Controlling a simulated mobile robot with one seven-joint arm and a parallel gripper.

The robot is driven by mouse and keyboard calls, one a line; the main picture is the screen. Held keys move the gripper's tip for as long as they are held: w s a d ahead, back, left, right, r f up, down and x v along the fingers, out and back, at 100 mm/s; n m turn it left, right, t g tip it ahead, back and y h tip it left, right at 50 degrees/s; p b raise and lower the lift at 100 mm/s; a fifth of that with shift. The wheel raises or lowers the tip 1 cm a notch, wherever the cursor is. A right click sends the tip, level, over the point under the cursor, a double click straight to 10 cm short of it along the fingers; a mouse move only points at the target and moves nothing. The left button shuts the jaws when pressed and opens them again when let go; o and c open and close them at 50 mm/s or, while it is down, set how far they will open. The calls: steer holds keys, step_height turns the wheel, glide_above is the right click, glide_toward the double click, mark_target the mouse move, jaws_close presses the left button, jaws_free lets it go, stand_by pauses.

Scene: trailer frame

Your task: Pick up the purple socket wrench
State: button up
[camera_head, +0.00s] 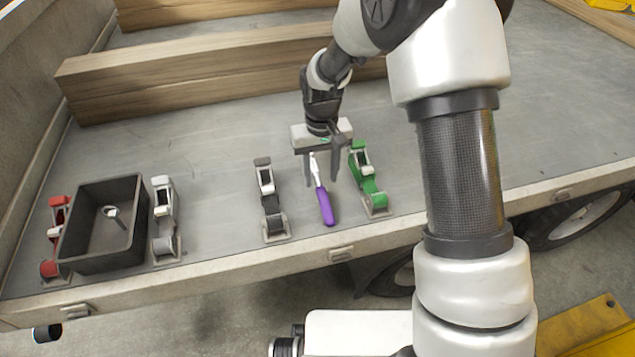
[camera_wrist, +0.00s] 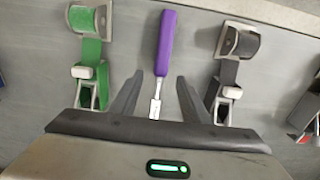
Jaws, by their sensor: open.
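The purple socket wrench (camera_head: 325,205) lies on the grey trailer bed, with its purple handle toward the near edge and its metal shaft pointing away. My gripper (camera_head: 322,182) is open and empty above the metal end of the wrench. In the wrist view the purple handle (camera_wrist: 166,45) points away from my gripper (camera_wrist: 155,82), and the metal shaft (camera_wrist: 156,100) lies between the two spread fingers. The fingers appear apart from the wrench. My gripper's exact height above the bed is hard to tell.
A green ratchet strap (camera_head: 368,183) lies just right of the wrench and a dark grey one (camera_head: 270,205) to its left. Further left are a white-and-grey strap (camera_head: 164,220), a black tray (camera_head: 78,245) with a metal piece inside, and a red strap (camera_head: 52,262). Wooden beams (camera_head: 220,70) lie behind.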

mark_target(320, 186)
step_height(320, 186, down, 5)
steer(key=shift+a+f+b, duration=0.1)
steer(key=shift+b, duration=0.65)
jaws_close()
